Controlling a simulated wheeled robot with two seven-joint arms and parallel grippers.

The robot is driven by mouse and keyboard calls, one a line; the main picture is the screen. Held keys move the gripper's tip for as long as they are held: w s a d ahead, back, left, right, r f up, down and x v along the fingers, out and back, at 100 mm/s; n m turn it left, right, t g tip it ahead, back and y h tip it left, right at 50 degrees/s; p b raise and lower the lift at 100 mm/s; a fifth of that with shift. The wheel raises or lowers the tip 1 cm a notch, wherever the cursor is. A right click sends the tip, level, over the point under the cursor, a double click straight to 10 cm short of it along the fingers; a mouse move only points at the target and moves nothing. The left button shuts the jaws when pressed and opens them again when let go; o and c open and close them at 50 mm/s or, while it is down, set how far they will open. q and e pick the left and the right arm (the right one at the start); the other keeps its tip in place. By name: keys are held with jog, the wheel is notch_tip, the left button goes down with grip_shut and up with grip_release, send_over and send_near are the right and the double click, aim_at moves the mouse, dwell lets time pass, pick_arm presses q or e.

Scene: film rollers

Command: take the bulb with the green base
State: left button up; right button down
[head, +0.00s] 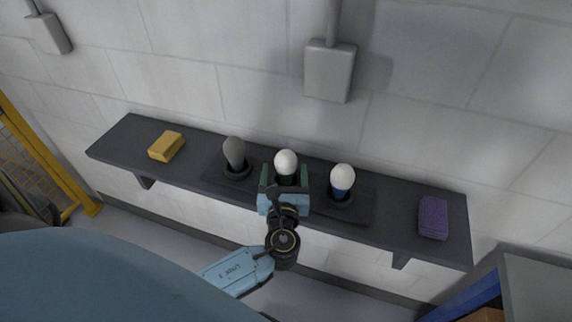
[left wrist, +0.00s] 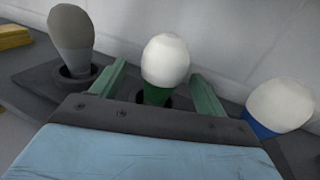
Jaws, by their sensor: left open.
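The bulb with the green base (head: 286,163) has a white globe and stands upright in the middle socket of a dark holder on the wall shelf. In the left wrist view the same bulb (left wrist: 164,62) shows its green base between the fingers. My left gripper (head: 285,178) is open, with one green finger on each side of the bulb; gaps show between the fingers and the bulb. It also shows in the left wrist view (left wrist: 158,90). My right gripper is not in view.
A grey bulb (head: 235,152) stands to the left and a white bulb with a blue base (head: 342,180) to the right. A yellow block (head: 166,146) and a purple block (head: 433,217) lie near the ends of the dark shelf (head: 123,142). The wall is close behind.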

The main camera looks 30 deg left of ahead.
pick_arm(q)
jog(key=x, duration=0.5)
jog(key=shift+w+d+p, duration=0.15)
jog(key=shift+p, duration=0.15)
jog(key=shift+c, duration=0.4)
jog(key=c, duration=1)
